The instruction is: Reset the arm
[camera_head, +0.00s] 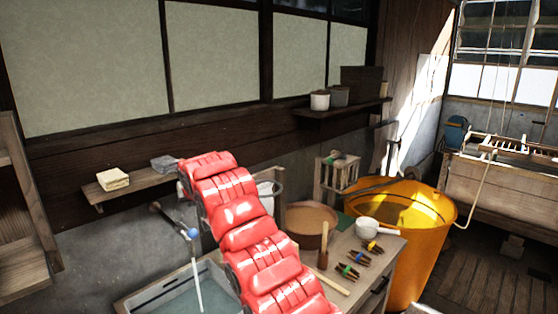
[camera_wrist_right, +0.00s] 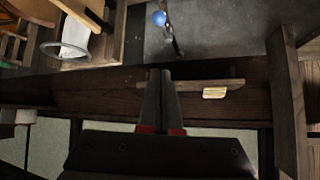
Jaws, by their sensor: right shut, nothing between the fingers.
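My right arm, red and segmented, reaches up from the bottom of the head view toward the wall on the left. Its far end is near the low wall shelf, and its fingers are hard to make out there. In the right wrist view, my right gripper (camera_wrist_right: 161,75) shows as two dark fingers with red at their bases. They are together and empty, with the dark wall beam behind them. That view is upside down. My left gripper is in neither view.
A water basin (camera_head: 150,297) lies below the tap (camera_head: 192,232). A bench with tools (camera_head: 385,247), a yellow tub (camera_head: 430,245) and a wooden vat (camera_head: 500,190) stand to the right.

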